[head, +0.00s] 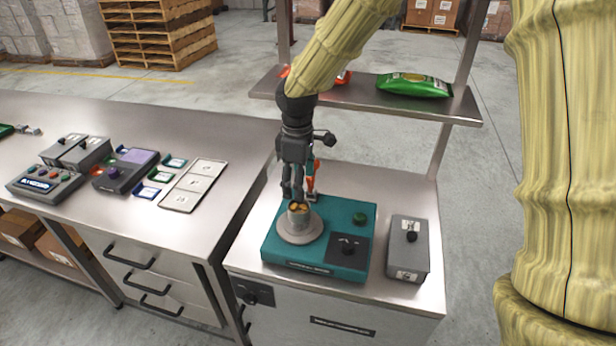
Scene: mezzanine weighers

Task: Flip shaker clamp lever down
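The teal shaker (283,258) sits on the steel bench, with a round grey platform (314,236) on its left part. A small metal cup (299,219) with yellowish contents stands on the platform. An orange-red clamp lever (311,180) stands roughly upright behind the cup, partly hidden by my gripper. My gripper (293,193) points down just left of the lever, with its fingertips close above the cup's back rim. I cannot tell whether the fingers touch the lever or cup, or how far apart they are.
A grey switch box (408,252) stands right of the shaker. A shelf (350,97) above the bench holds a green bag (413,85) and a red item behind my arm. The left bench has control boxes, a purple-grey device (126,170) and a white three-cell tray (193,185).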

